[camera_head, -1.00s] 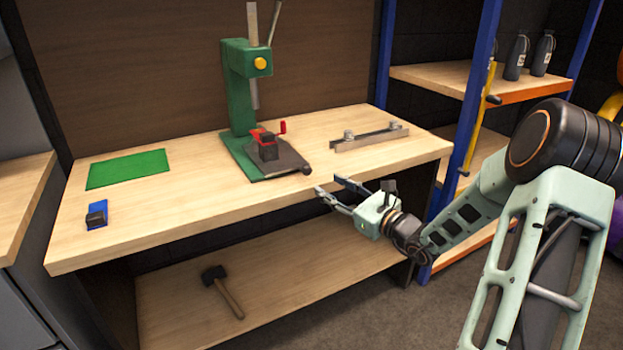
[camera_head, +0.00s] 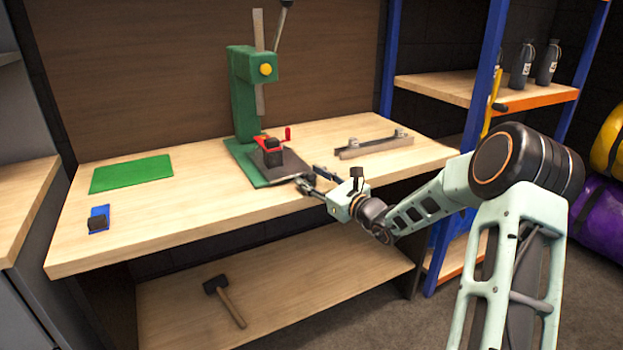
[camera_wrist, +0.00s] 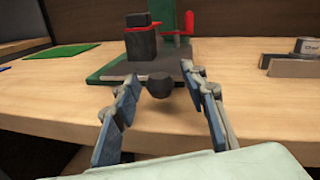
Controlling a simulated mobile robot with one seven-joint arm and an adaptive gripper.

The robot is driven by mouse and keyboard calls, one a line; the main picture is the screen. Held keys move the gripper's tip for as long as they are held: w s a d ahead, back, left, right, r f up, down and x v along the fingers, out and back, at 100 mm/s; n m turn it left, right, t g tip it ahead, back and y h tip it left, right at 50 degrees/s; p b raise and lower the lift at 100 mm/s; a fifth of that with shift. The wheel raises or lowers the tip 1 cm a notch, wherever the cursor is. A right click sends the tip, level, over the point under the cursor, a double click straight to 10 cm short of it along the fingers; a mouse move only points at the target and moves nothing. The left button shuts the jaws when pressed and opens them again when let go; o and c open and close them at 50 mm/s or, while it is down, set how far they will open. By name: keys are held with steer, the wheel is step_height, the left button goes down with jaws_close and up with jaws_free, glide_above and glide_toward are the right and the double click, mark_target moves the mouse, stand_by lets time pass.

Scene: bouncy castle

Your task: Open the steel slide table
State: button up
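The steel slide table is a dark grey plate (camera_head: 288,162) on the green base of a green press (camera_head: 243,105) on the workbench. It also shows in the wrist view (camera_wrist: 172,66), with a dark round knob (camera_wrist: 160,86) at its front edge. My gripper (camera_head: 308,184) is at the front of the plate, above the bench edge. In the wrist view my gripper (camera_wrist: 160,90) is open, with one blue-grey finger on each side of the knob. A gap shows between the knob and each finger. In the head view the fingers largely hide the knob.
A black block with a red clamp (camera_head: 273,150) sits on the plate. A metal bar (camera_head: 374,145) lies to the right, and a green mat (camera_head: 131,173) and small blue item (camera_head: 98,219) to the left. A hammer (camera_head: 225,302) lies on the lower shelf.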

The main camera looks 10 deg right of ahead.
jaws_close()
stand_by(0.3)
steer(key=s+a+p+v, duration=0.1)
steer(key=a+p+v, duration=0.1)
steer(key=v, duration=1.4)
steer(key=shift+s+a+p, duration=0.3)
steer(key=shift+s+p, duration=0.05)
steer(key=shift+s, duration=0.05)
jaws_free()
